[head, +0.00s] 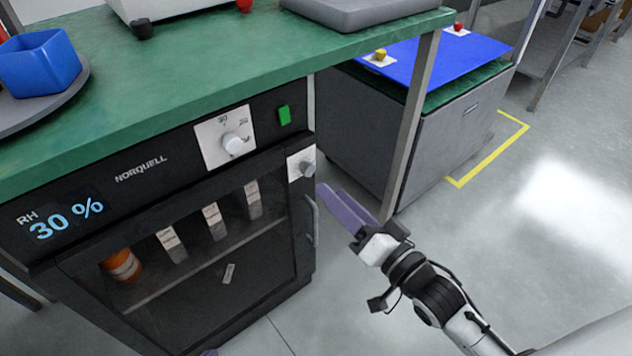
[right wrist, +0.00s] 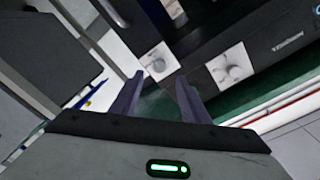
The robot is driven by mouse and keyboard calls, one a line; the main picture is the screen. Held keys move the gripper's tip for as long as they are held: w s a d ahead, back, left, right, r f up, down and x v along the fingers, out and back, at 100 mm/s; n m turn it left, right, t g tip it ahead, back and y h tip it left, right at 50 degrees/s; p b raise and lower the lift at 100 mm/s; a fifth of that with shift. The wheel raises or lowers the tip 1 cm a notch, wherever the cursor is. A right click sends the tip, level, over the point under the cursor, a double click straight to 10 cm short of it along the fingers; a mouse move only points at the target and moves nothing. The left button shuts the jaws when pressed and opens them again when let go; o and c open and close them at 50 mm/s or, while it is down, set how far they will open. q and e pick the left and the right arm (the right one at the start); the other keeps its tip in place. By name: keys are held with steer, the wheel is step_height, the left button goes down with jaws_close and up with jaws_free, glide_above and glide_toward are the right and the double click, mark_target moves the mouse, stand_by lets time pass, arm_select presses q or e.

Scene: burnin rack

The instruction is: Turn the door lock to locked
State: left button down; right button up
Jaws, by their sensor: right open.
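The door lock is a grey knob (head: 306,168) on a small white plate at the upper right of the dark cabinet's front, beside the glass door (head: 205,255). The knob also shows in the right wrist view (right wrist: 158,65), just beyond the fingertips. My right gripper (head: 328,190) has purple fingers, apart and empty, pointing towards the lock from its lower right; it also shows in the right wrist view (right wrist: 160,82). The fingers appear short of the knob. The door looks closed. A small purple tip (head: 208,352) at the head view's bottom edge seems to be my left gripper; the rest is hidden.
A larger dial (head: 233,144) and a green switch (head: 284,115) sit above the door. A vertical handle (head: 312,220) is below the lock. A table leg (head: 410,125) and a grey cabinet (head: 450,130) stand to the right. Floor at the right is clear.

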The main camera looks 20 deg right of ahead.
mark_target(310, 171)
arm_select(q)
steer(key=shift+w+d+f+m+g+b, duration=0.1)
steer(key=shift+d+f+m+g+b, duration=0.25)
steer(key=shift+d+f+b, duration=0.4)
arm_select(e)
steer(key=x, duration=0.7)
steer(key=shift+w+a, duration=0.1)
steer(key=shift+w, duration=0.1)
arm_select(q)
steer(key=shift+a+r, duration=0.2)
arm_select(e)
steer(key=shift+c, duration=0.5)
